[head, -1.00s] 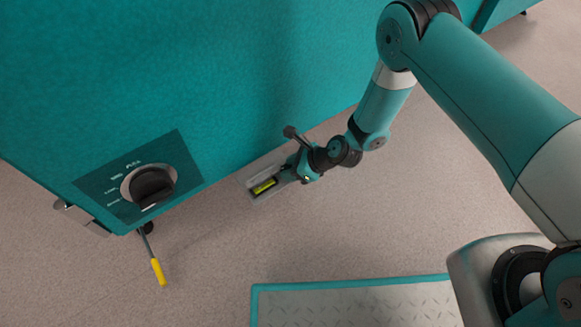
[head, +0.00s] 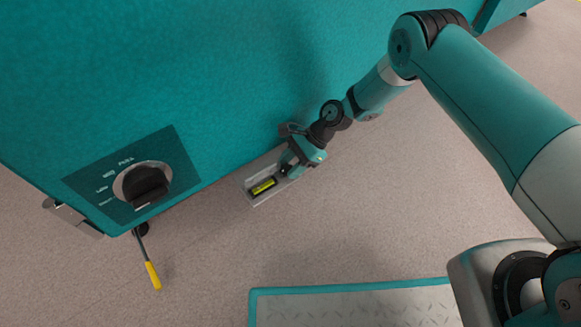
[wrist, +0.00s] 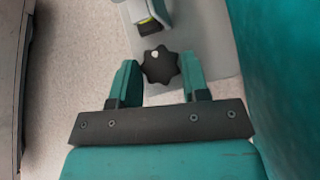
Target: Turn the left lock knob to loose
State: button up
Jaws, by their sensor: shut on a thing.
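A black lobed knob (wrist: 160,65) with a small white mark near its upper left edge sits on a grey plate (wrist: 215,58) in the wrist view. My gripper (wrist: 161,75) has one finger on each side of it and is shut on the knob. In the head view my gripper (head: 284,171) is low beside the teal cabinet, at the grey bracket (head: 250,187) with a yellow-marked black slot. The knob is hidden there behind the gripper. No lettering for loose is readable near the knob.
The teal cabinet (head: 190,60) rises close beside my gripper. Its front carries a large black dial (head: 146,186) on a dark panel. A yellow-handled lever (head: 152,274) hangs below. A teal-edged metal plate (head: 350,303) lies in front. The floor between is clear.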

jog(key=shift+s+n+g+b, duration=0.1)
jog(key=shift+n+g+b, duration=0.2)
jog(key=shift+n+g, duration=0.3)
jog(key=o, duration=0.9)
jog(key=p+v, duration=0.7)
jog(key=v, duration=1)
jog(key=shift+r, duration=0.4)
